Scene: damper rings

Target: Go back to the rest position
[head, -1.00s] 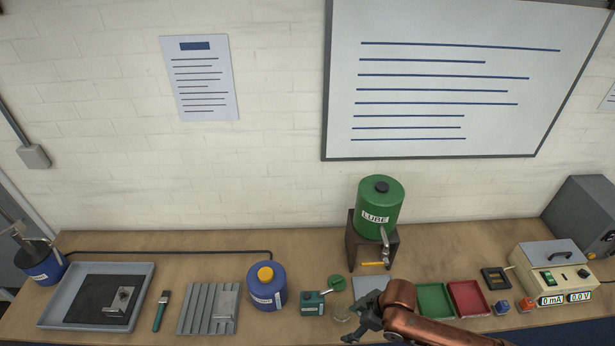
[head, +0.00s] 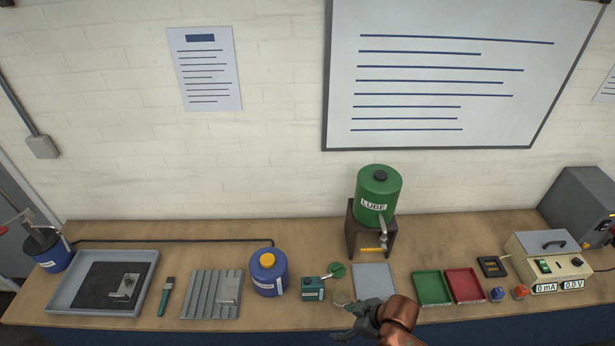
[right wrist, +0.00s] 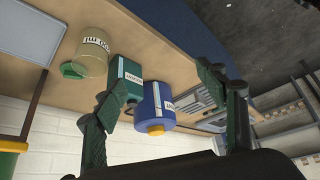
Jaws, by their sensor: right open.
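My right gripper (head: 346,318) is at the front edge of the bench in the head view, with its copper-coloured arm coming from the bottom. In the right wrist view its two dark green fingers (right wrist: 165,80) are spread apart with nothing held between them. Beyond them show a blue bottle with a yellow cap (right wrist: 155,108), a teal box (right wrist: 128,82) and a clear jar (right wrist: 93,50). My left gripper is not in view.
The bench (head: 215,235) holds a grey tray (head: 60,292), a ribbed plate (head: 200,293), a green LUBE tank (head: 379,190), a green tray (head: 431,288), a red tray (head: 464,284) and a meter box (head: 550,265). The space above the bench is clear.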

